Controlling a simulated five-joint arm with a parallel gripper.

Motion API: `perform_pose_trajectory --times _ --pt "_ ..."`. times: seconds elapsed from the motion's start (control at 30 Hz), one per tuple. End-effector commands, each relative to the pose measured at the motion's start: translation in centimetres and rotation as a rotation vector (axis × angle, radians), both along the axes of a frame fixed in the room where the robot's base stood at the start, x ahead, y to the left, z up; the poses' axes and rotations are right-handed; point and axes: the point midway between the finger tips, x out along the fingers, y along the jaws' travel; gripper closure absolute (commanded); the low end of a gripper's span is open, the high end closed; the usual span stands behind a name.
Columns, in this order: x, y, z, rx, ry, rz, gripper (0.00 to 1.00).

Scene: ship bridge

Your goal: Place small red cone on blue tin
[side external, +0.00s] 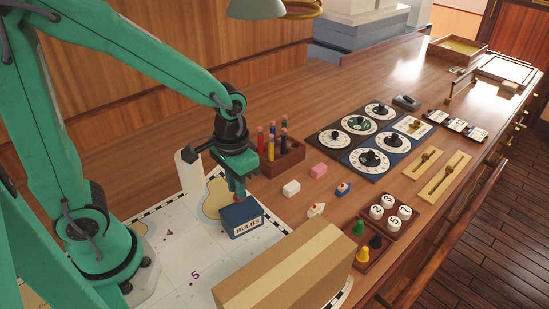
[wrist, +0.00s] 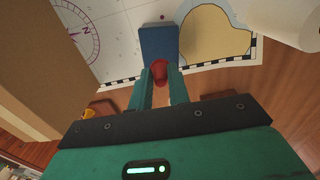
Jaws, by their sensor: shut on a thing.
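The blue tin (side external: 243,225), labelled BULBS, stands on the chart near the table's left part. In the wrist view the tin (wrist: 159,43) lies just beyond my fingertips. My gripper (side external: 239,190) points down over the tin's top. In the wrist view my gripper (wrist: 160,82) is shut on the small red cone (wrist: 160,70), which sits between the two fingers. The cone is at or just above the tin's top; I cannot tell whether it touches. Its lower part is hard to see in the side view.
A cardboard box (side external: 285,268) stands close in front of the tin. A wooden rack of coloured pens (side external: 280,160) and a white roll (side external: 189,172) stand behind. A tray with green, yellow and dark cones (side external: 368,249) is at right. Small blocks lie between.

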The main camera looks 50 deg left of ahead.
Motion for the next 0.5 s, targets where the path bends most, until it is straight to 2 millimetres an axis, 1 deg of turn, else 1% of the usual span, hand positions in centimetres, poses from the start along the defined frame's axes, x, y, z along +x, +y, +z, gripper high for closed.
perform_pose_trajectory --times 0.13,0.23,0.5 --pt "0.0 0.0 -0.1 0.0 0.0 0.0 1.0" --pt "0.0 0.0 -0.5 0.0 0.0 0.0 1.0" --pt "0.0 0.0 -3.2 0.0 0.002 0.001 1.0"
